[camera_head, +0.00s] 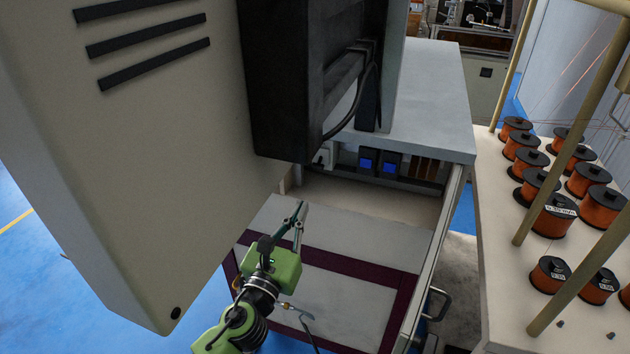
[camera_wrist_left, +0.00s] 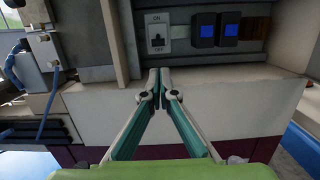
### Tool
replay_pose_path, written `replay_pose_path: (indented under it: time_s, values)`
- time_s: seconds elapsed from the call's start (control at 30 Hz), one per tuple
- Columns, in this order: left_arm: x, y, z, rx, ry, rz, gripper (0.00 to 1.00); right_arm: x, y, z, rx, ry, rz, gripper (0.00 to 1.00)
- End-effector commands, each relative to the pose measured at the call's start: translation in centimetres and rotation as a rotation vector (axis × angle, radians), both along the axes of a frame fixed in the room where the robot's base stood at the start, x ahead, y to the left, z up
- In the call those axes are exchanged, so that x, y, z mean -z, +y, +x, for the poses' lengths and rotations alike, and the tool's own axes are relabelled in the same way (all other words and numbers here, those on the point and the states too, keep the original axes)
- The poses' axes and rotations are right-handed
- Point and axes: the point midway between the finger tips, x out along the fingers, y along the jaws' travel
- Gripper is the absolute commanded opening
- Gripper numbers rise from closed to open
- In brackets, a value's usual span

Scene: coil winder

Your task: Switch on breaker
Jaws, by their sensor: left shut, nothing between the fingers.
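The breaker (camera_wrist_left: 157,36) is a pale plate with a small dark-and-white toggle, marked ON above and OFF below, in the left wrist view. It also shows in part in the head view (camera_head: 322,158), at the edge of the black box. The toggle's position is too small to tell. My left gripper (camera_wrist_left: 160,72) is shut and empty, its fingertips just below the breaker and apart from it in the picture. In the head view my left gripper (camera_head: 302,206) points up toward the recess. My right gripper is not in view.
Two blue-lit switches (camera_wrist_left: 217,30) sit right of the breaker. A black box (camera_head: 290,80) and a large beige cabinet panel (camera_head: 130,150) stand close on the left. A table with several copper spools (camera_head: 552,215) is on the right. The recess's pale ledge (camera_head: 370,205) is clear.

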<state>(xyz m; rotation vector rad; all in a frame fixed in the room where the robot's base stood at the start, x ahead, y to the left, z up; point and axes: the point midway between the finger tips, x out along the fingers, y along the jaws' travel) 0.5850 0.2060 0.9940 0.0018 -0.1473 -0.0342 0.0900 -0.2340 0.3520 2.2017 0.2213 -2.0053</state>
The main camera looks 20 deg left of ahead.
Motion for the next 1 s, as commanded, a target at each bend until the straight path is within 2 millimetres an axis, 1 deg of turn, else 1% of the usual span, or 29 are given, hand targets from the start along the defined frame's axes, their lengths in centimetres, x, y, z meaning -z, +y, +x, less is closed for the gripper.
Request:
replay_pose_path:
  time_s: [0.17, 0.27, 0.37, 0.6, 0.7, 0.83, 1.0]
  values:
    - [0.0, 0.0, 0.1, 0.000, 0.001, -0.002, 0.00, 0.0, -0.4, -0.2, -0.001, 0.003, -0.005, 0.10]
    - [-0.1, 0.0, 0.6, -0.001, 0.001, -0.003, 0.00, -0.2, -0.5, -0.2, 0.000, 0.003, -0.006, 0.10]
    - [-0.4, 0.0, 1.8, -0.002, 0.000, -0.003, 0.00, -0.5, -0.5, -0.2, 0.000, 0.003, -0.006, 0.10]
    - [-1.0, -0.1, 6.2, -0.001, 0.002, -0.004, 0.00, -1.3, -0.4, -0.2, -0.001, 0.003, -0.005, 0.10]
    - [-1.2, -0.2, 7.8, 0.000, 0.001, -0.005, 0.00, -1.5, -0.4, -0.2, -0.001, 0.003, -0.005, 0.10]
    - [-1.3, -0.2, 9.2, -0.001, 0.002, -0.004, 0.00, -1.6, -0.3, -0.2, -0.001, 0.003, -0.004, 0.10]
    - [-1.3, -0.3, 9.9, 0.000, 0.003, -0.005, 0.00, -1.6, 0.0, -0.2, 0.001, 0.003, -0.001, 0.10]
